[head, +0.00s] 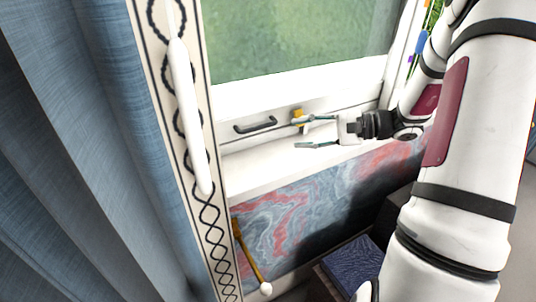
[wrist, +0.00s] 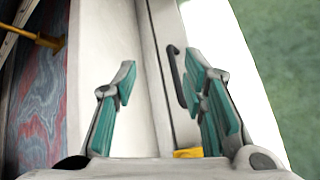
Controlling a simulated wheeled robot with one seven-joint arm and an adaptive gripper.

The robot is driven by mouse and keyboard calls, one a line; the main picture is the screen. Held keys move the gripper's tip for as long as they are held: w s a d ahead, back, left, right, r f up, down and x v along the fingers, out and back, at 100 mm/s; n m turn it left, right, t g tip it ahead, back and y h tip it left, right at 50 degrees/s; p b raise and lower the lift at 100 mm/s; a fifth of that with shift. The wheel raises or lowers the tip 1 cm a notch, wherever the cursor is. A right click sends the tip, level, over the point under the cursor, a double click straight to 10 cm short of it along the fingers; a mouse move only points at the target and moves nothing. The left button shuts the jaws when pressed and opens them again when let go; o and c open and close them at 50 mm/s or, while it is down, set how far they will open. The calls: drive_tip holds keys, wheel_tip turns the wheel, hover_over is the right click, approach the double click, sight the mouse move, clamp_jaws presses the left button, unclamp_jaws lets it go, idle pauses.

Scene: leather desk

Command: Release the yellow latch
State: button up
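The yellow latch (head: 297,115) is a small block on the lower white window frame, just right of the black handle. In the wrist view only part of the latch (wrist: 187,153) shows, low in the picture, beside the base of my right finger. My gripper (head: 302,132) is at the window frame, its fingers spread apart with nothing between them. In the head view one finger passes close to the latch; I cannot tell whether they touch. In the wrist view my gripper (wrist: 160,72) is open over the pale sill and frame.
The black handle (head: 255,124) is on the frame; in the wrist view it (wrist: 178,75) lies near my right fingertip. A white sill (head: 262,175) runs below. A blue curtain (head: 90,150) hangs at left. A yellow-brown rod (head: 249,255) and dark blue book (head: 350,264) are below.

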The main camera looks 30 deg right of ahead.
drive_tip(key=s+a+r+n+g+b, duration=0.1)
drive_tip(key=s+a+n+g, duration=0.1)
drive_tip(key=a, duration=0.4)
drive_tip(key=s+a+r+n+g+h+b, duration=0.1)
drive_tip(key=s+a+n+g, duration=0.2)
drive_tip(key=a, duration=0.4)
drive_tip(key=shift+s+a+r+g, duration=0.25)
drive_tip(key=shift+s+r+g, duration=0.1)
drive_tip(key=shift+s+g, duration=0.55)
